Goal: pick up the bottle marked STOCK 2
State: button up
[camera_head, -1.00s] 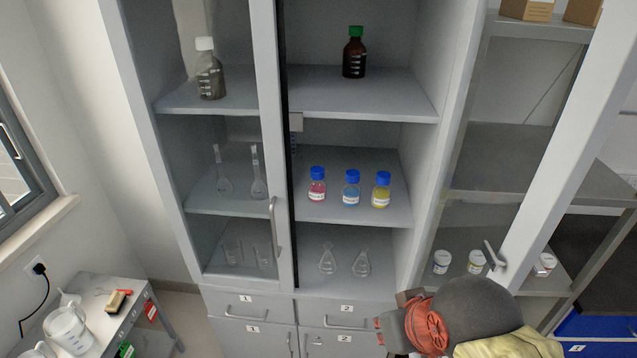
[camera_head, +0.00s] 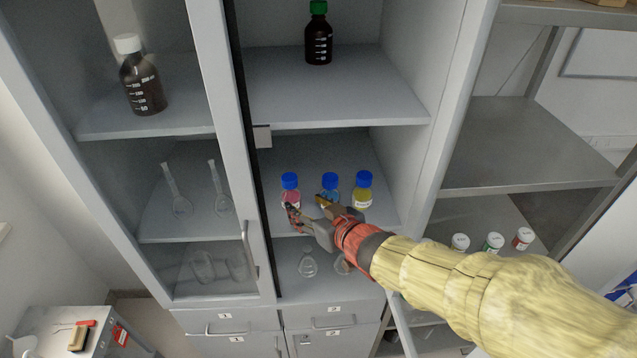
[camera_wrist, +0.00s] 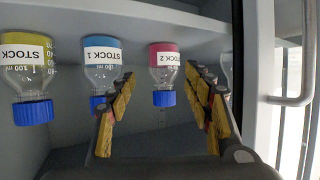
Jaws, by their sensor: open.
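The STOCK 2 bottle is the small clear bottle with pink contents and a blue cap (camera_head: 290,188), leftmost of three on the middle shelf (camera_head: 385,212). In the wrist view, which is upside down, the STOCK 2 bottle (camera_wrist: 164,60) shows its label between my two fingers. My gripper (camera_head: 306,205) is open and empty at the front of the shelf, its fingers pointing into the cabinet. One finger overlaps the lower pink bottle and the other overlaps the blue bottle in the head view. I cannot tell whether either finger touches a bottle.
The blue STOCK 1 bottle (camera_wrist: 102,55) stands close beside, and the yellow bottle (camera_head: 363,190) beyond it. A cabinet door frame (camera_head: 222,120) is left of the opening. A brown bottle (camera_head: 318,40) stands on the shelf above. Glass flasks (camera_head: 307,265) stand below.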

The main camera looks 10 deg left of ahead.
aim_at(295, 199)
jog(key=b+x, duration=0.1)
jog(key=x, duration=0.7)
jog(key=shift+a+r+b, duration=0.15)
jog(key=shift+a+b, duration=0.2)
jog(key=shift+a, duration=0.1)
jog(key=shift+c, duration=0.8)
jog(key=c, duration=0.9)
jog(key=shift+c, duration=0.2)
jog(key=shift+r, duration=0.15)
